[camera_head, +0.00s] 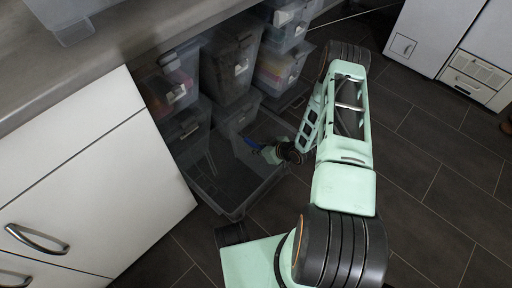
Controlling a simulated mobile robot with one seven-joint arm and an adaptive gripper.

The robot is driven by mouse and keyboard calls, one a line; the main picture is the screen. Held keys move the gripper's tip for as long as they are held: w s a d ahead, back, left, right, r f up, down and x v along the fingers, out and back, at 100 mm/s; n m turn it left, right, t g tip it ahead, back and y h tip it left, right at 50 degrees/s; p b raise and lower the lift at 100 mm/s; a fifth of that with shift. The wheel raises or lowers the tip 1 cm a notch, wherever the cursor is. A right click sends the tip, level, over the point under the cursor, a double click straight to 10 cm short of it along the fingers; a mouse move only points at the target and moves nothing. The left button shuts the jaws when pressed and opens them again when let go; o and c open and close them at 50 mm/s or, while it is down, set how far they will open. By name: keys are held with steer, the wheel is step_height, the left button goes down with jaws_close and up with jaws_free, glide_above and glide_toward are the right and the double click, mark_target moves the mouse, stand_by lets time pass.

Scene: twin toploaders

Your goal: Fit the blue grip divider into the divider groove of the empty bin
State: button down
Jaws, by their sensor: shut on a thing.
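The blue grip (252,143) of the divider is a small blue spot at the tip of my gripper (262,148). My gripper is shut on it, low under the counter. The divider's panel is hard to pick out against the dark, see-through bins. A low, open grey translucent bin (236,213) lies on the floor below and around my gripper, and it looks empty. The groove inside it cannot be made out. Whether the divider touches the bin cannot be told.
Translucent bins with contents (178,88) and another tall bin (232,65) stand stacked behind, under the counter (100,45). A white drawer cabinet (95,190) closes off the left. Dark tiled floor (430,165) is free at right. White appliances (440,40) stand at top right.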

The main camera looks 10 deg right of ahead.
steer(key=shift+f, duration=0.4)
steer(key=c, duration=1.9)
jaws_free()
steer(key=v, duration=1.2)
